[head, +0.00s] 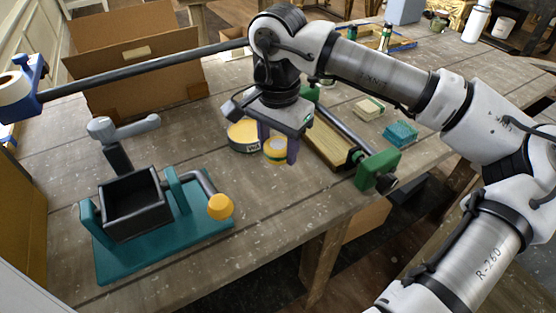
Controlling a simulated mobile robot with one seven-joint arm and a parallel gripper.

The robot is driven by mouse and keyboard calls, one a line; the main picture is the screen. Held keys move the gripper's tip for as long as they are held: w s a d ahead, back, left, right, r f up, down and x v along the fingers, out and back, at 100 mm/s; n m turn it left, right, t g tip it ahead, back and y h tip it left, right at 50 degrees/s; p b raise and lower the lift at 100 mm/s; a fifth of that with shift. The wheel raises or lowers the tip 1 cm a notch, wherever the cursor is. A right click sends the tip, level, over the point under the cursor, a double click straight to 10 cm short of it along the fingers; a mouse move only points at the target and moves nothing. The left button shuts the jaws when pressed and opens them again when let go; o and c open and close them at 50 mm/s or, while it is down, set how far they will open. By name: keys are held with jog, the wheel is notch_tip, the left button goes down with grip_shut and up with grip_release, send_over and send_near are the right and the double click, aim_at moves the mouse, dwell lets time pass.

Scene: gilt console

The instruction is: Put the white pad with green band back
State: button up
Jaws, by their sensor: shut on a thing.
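A small pale pad with a greenish band (368,108) lies flat on the wooden table, right of the green-ended roller frame. My gripper (278,147) is low over the table's middle, pointing down, left of that pad and apart from it. Its purple fingers are shut on a small yellow round piece with a pale centre (275,150). Whether this piece touches the table is hard to tell.
A larger yellow round tin (243,137) stands close left of my gripper. The roller frame with green ends (378,169) is close on the right, with a teal block (401,133) beyond. A teal-based press (160,235) stands front left; an open cardboard box (140,60) is behind.

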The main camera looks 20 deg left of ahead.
aim_at(278, 175)
jog(key=shift+f, duration=2.6)
jog(key=shift+f, duration=0.2)
jog(key=o, duration=0.9)
jog(key=shift+o, duration=0.2)
jog(key=shift+r, duration=0.1)
notch_tip(278, 175, up, 12)
jog(key=shift+r+b, duration=0.15)
jog(key=shift+b, duration=0.2)
